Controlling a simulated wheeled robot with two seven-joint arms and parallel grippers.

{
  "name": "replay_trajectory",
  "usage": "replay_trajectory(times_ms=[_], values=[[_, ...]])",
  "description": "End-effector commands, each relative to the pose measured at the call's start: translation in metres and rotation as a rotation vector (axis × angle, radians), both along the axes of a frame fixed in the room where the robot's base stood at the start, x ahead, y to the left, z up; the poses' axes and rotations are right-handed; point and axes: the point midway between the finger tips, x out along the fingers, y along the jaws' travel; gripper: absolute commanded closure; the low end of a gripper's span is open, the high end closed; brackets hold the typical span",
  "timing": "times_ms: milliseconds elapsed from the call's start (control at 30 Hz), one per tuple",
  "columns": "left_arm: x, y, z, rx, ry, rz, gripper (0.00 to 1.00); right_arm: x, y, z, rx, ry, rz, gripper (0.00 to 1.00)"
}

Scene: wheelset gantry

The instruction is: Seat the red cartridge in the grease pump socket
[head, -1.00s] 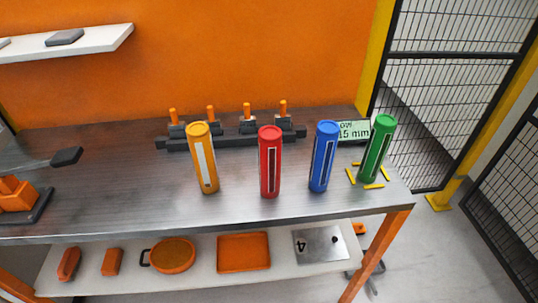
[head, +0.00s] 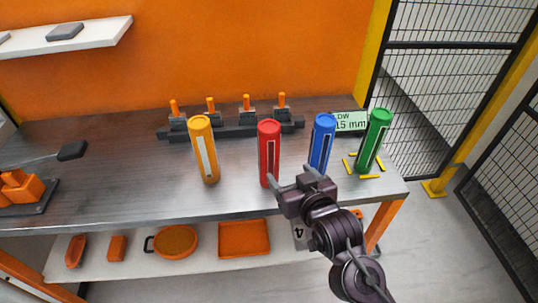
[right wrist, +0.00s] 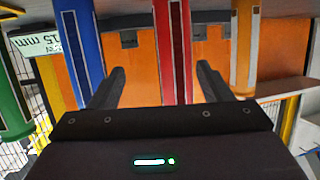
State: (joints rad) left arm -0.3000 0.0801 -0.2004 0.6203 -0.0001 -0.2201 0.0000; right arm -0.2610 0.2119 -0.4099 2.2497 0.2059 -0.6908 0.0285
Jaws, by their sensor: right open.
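The red cartridge (head: 269,150) stands upright on the metal bench, between the orange-yellow and blue cartridges. My right gripper (head: 292,175) is open and empty at the bench's front, just in front of the red cartridge and to its right. In the right wrist view the red cartridge (right wrist: 173,50) shows between the two open fingers (right wrist: 160,85), beyond them. An orange device on a dark base (head: 24,190), with a black-ended lever (head: 72,151) near it, is at the far left; it may be the grease pump. I cannot make out its socket. My left gripper is not in view.
An orange-yellow cartridge (head: 203,150), a blue cartridge (head: 321,143) and a green cartridge (head: 375,140) stand beside the red one. Behind is a dark rail (head: 230,131) with orange pegs. A small display (head: 351,122) stands at right. The bench's left middle is clear.

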Motion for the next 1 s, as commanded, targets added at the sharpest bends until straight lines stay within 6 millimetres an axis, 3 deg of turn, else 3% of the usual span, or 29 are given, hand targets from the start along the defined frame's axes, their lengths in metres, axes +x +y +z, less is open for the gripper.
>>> replay_trajectory(times_ms=[200, 333, 1000], values=[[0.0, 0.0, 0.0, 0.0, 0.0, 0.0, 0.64, 0.021, 0.023, 0.043, 0.054, -0.243, 0.026, 0.28], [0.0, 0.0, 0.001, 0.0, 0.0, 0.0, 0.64, 0.027, 0.03, 0.056, 0.069, -0.313, 0.033, 0.28], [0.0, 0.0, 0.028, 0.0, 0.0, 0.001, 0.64, 0.099, 0.048, 0.051, 0.071, -0.32, 0.034, 0.28]])
